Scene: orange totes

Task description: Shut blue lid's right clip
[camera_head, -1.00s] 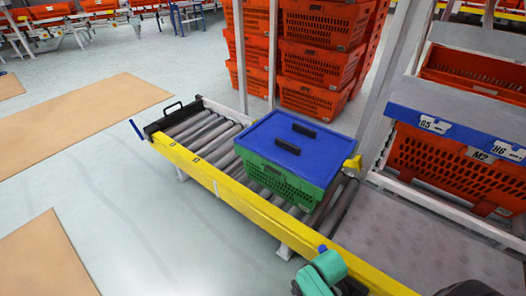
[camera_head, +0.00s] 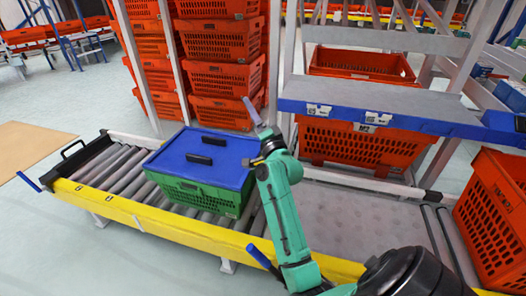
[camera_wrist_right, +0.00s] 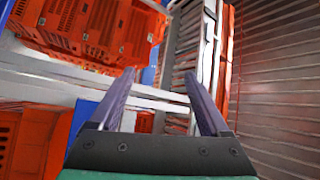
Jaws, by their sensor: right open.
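A green crate (camera_head: 194,193) with a blue lid (camera_head: 180,163) sits on the roller conveyor in the head view. The lid has two black handles and looks closed flat on the crate. The lid's right side is partly covered by my right arm, so I cannot make out its right clip clearly. My right gripper (camera_head: 252,112) is raised just beyond the crate's right side, apart from the lid and pointing up. In the right wrist view its two fingers (camera_wrist_right: 160,78) are spread with nothing between them. My left gripper is not in view.
The conveyor has a yellow front rail (camera_head: 150,219) and free rollers (camera_head: 108,168) left of the crate. Stacked orange totes (camera_head: 222,75) stand behind. A rack with a blue shelf edge (camera_head: 420,122) and orange totes stands right. Another orange tote (camera_head: 497,215) is at far right.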

